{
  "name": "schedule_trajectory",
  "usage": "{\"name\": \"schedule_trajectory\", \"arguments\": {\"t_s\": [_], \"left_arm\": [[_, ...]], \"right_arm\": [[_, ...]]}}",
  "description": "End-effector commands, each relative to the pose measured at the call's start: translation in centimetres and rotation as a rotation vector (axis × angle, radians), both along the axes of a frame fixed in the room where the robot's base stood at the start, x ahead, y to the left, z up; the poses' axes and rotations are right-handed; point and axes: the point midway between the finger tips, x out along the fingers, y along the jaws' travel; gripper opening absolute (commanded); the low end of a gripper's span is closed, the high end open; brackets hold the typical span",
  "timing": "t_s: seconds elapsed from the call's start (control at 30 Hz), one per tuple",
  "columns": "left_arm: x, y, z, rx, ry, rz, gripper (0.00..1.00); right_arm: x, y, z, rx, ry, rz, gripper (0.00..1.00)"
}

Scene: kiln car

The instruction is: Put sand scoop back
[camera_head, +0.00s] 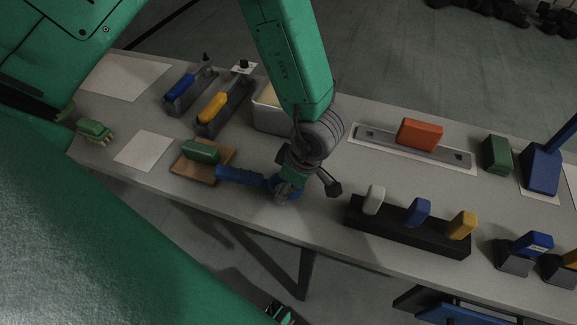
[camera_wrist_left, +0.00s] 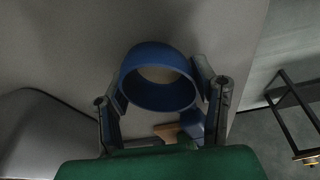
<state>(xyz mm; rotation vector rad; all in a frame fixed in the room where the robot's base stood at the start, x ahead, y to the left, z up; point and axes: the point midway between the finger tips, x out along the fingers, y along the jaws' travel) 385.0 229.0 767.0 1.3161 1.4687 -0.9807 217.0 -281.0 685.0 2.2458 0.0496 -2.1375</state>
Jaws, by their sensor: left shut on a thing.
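The blue sand scoop (camera_head: 238,175) is in the grip of my left gripper (camera_head: 288,188), low over the middle of the table (camera_head: 335,240). Its handle points left in the head view, toward a green-handled brush. In the left wrist view the scoop's round, hollow cup (camera_wrist_left: 158,78) shows between the two fingers of my left gripper (camera_wrist_left: 163,92). The fingers are shut on it, one at each side. The gripper hides part of the scoop in the head view. I cannot tell whether the scoop touches the table.
Pale mats (camera_head: 143,150) lie at the left. Blue- and yellow-handled tools (camera_head: 211,107) stand behind. A black rack (camera_head: 400,228) holds several handled pieces at right. An orange block (camera_head: 420,133) sits on a grey bar.

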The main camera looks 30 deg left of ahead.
Motion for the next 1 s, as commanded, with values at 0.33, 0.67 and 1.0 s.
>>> {"name": "schedule_trajectory", "arguments": {"t_s": [0.33,0.67,1.0], "left_arm": [[0.00,0.01,-0.16,0.000,0.000,0.000,0.56],[-0.02,0.00,-0.17,0.000,0.001,0.000,0.77],[-0.02,0.00,-0.15,0.000,0.001,0.000,0.77]], "right_arm": [[0.00,0.00,-0.06,0.000,0.000,0.000,0.40],[0.00,0.00,-0.06,0.000,0.000,0.000,0.40],[0.00,0.00,-0.04,0.000,0.000,0.000,0.40]]}}
